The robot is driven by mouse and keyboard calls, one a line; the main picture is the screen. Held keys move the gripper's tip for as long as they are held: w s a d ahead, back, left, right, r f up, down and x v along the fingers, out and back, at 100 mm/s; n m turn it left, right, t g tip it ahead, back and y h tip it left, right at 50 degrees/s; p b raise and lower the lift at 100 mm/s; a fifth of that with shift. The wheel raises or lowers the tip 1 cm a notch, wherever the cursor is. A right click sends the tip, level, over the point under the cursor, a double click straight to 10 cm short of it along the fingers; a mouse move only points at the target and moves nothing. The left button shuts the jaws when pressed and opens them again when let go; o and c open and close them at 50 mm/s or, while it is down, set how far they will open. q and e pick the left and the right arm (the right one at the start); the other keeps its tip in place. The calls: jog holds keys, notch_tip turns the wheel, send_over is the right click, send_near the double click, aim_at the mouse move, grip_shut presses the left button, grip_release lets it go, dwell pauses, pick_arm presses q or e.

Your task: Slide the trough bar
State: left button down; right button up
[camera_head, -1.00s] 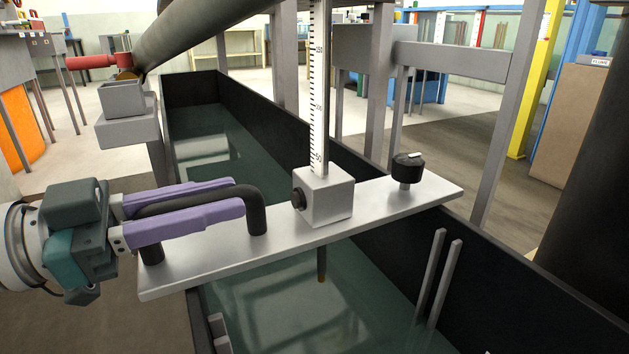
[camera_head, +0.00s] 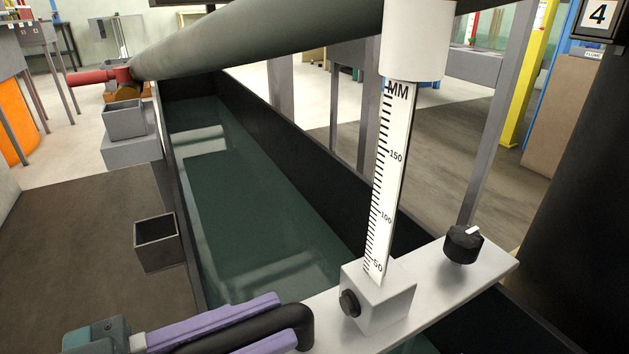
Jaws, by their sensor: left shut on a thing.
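The trough bar (camera_head: 440,300) is a pale metal plate lying across the dark-walled trough (camera_head: 300,165), low in the head view. A white block with a black side knob (camera_head: 349,303) sits on it and holds an upright scale marked MM (camera_head: 388,180). A black knob with a white mark (camera_head: 463,244) stands near the bar's right end. My left gripper (camera_head: 284,322) has its purple fingers shut on the black bar handle (camera_head: 258,330) at the bar's left part. The bar's left end is cut off by the bottom edge. My right gripper is out of view.
A thick grey pipe (camera_head: 270,35) runs above the trough, behind the scale's white top. An open grey box (camera_head: 156,243) is on the trough's left outer side. A dark column (camera_head: 585,220) stands at the right. The trough beyond the bar is clear.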

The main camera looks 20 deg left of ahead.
pick_arm(q)
jog(key=s+d+p, duration=0.2)
jog(key=s+d, duration=0.4)
jog(key=d, duration=0.2)
jog(key=shift+s, duration=0.4)
jog(key=c, duration=0.7)
grip_release()
jog(key=shift+c, duration=0.2)
jog(key=shift+a, duration=0.1)
jog(key=p+v, duration=0.1)
jog(key=v, duration=0.9)
